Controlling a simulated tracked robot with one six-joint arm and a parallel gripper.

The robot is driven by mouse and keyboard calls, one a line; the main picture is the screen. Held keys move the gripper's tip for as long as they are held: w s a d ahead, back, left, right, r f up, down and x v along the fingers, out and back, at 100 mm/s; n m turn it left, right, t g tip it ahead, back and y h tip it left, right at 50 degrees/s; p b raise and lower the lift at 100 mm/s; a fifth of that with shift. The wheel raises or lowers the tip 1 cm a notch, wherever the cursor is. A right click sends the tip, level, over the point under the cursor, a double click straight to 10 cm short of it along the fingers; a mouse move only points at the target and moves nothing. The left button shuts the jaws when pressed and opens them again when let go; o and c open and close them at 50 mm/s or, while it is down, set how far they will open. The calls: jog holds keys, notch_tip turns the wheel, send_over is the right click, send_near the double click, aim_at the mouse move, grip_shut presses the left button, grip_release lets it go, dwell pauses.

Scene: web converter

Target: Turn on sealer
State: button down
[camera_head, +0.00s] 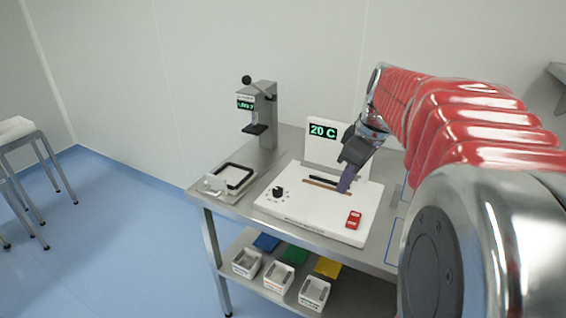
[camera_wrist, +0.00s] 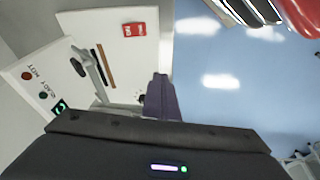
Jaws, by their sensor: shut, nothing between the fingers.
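The sealer is a white box (camera_head: 318,221) on the steel table, with an upright panel whose display (camera_head: 323,131) reads 20 C. A black knob (camera_head: 278,191) sits at its front left, and a red switch (camera_head: 353,219) at its front right. The red switch also shows in the wrist view (camera_wrist: 134,29). A dark sealing bar (camera_head: 322,179) and a brown strip lie across the middle. My gripper (camera_head: 345,185) is shut and empty, pointing down over the right part of the sealer, behind the red switch. It also shows in the wrist view (camera_wrist: 161,82). I cannot tell whether it touches the sealer.
A grey press (camera_head: 262,118) with a green display stands at the table's back left. A black frame (camera_head: 232,175) lies on a plate at the left. White bins (camera_head: 279,277) and coloured items are on the lower shelf. A stool (camera_head: 18,132) stands far left.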

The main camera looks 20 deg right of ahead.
jog(key=d+f+n, duration=0.1)
jog(key=d, duration=0.9)
jog(key=shift+w+f+n+y, duration=0.2)
jog(key=shift+n+y, duration=0.1)
jog(key=shift+n, duration=0.1)
send_over(353, 215)
jog(key=s, duration=0.1)
jog(key=f, duration=1.1)
jog(key=shift+s+d+f, duration=0.15)
jog(key=shift+s+f, duration=0.05)
jog(key=shift+f, duration=0.2)
jog(key=shift+w+d+f, duration=0.15)
jog(key=shift+f, duration=0.6)
